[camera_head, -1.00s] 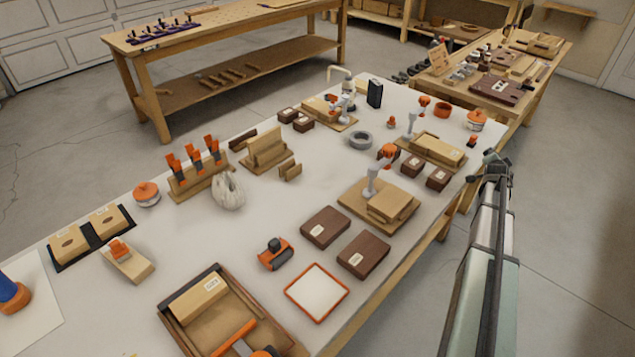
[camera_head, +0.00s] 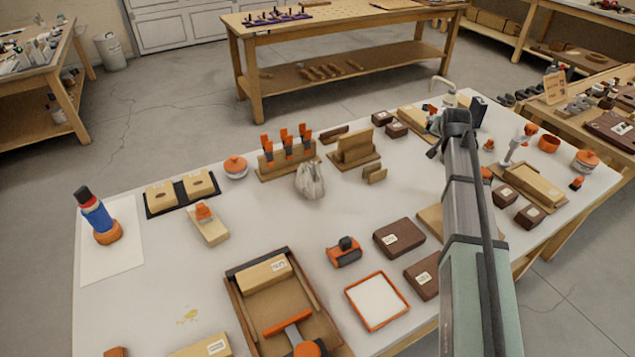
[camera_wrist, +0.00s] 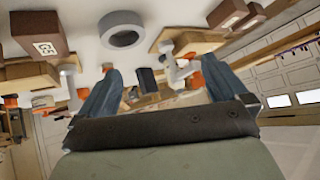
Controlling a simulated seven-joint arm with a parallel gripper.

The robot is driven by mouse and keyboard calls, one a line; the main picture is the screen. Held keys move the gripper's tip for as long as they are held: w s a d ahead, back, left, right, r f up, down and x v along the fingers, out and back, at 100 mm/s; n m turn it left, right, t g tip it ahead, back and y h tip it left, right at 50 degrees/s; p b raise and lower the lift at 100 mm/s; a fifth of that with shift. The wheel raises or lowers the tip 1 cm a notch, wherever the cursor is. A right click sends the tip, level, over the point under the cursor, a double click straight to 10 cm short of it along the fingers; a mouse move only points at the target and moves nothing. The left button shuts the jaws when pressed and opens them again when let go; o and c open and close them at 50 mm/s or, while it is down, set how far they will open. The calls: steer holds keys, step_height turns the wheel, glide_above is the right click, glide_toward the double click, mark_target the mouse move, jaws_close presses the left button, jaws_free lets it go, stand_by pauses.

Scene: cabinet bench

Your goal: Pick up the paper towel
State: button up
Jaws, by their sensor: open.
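A crumpled whitish bundle (camera_head: 310,180), which looks like the paper towel, sits on the white table in front of a wooden stand with orange-handled clamps. It shows in the head view; I cannot make it out in the wrist view. My gripper (camera_head: 452,122) is over the far right part of the table, well to the right of the bundle and apart from it. In the wrist view my gripper (camera_wrist: 160,82) has its two dark fingers spread wide, with nothing held between them. My arm hides part of the table's right side.
Near the bundle stand the clamp stand (camera_head: 288,155), a wooden holder (camera_head: 355,148) and an orange-lidded jar (camera_head: 236,167). Nearer are an orange tool (camera_head: 344,252), brown boxes (camera_head: 399,237) and a wooden tray (camera_head: 236,300). The table left of the bundle's front is fairly clear.

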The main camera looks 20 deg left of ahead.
steer(key=s+a+n+g+y, duration=0.15)
steer(key=s+a, duration=0.25)
steer(key=a, duration=0.5)
steer(key=s+a+n+g+y, duration=0.1)
steer(key=s+a+n, duration=0.3)
steer(key=a, duration=0.5)
steer(key=n+g, duration=0.3)
steer(key=n, duration=0.2)
glide_toward(311, 176)
steer(key=shift+y, duration=0.25)
steer(key=shift+d+x, duration=0.1)
steer(key=shift+x, duration=2.6)
steer(key=shift+d+x, duration=0.15)
steer(key=shift+x, duration=2.55)
steer(key=shift+c, duration=0.4)
steer(key=c, duration=1)
steer(key=shift+o, duration=0.2)
